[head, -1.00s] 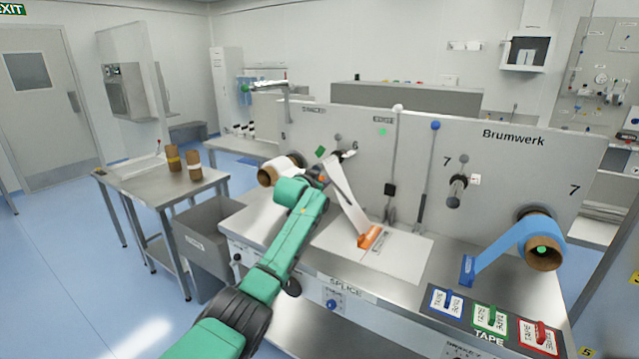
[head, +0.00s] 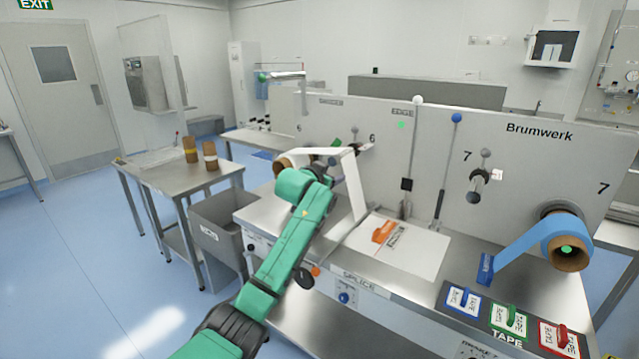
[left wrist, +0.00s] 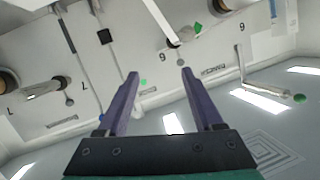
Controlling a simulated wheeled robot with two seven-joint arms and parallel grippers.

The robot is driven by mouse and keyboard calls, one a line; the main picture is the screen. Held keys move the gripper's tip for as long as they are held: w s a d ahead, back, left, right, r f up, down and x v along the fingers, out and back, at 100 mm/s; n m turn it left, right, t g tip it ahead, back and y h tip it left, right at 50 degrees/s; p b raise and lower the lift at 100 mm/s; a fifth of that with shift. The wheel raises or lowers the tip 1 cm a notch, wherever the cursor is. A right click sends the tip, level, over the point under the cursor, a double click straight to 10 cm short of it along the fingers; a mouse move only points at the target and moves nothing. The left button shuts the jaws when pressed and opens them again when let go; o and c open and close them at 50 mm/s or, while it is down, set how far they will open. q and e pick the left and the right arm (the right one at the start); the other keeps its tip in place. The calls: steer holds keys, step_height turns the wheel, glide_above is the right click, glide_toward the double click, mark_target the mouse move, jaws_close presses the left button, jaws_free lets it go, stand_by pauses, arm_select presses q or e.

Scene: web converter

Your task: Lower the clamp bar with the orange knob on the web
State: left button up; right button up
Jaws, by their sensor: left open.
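An orange round knob (head: 315,271) shows at the front edge of the splice table, just right of my left forearm. A thin bar (head: 338,243) appears to run back from it to the plate's left edge; its tilt is hard to tell. The white web (head: 354,185) hangs from the upper roller to the left side of the white splice plate (head: 425,258). An orange piece (head: 383,231) lies on that plate. My left gripper (left wrist: 159,76) is open and empty in the left wrist view, facing the panel; my arm mostly hides it in the head view. My right gripper is not in view.
A blue web (head: 525,245) runs from the right roll to the table. Blue, green and red tape holders (head: 508,320) stand at the front right. Two upright levers (head: 446,170) stand before the panel. A grey bin (head: 222,220) and side table (head: 165,175) are at left.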

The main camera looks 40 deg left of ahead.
arm_select(q)
steer(key=b+v, duration=0.2)
steer(key=v, duration=0.6)
steer(key=shift+s+b, duration=0.3)
steer(key=shift+s, duration=0.1)
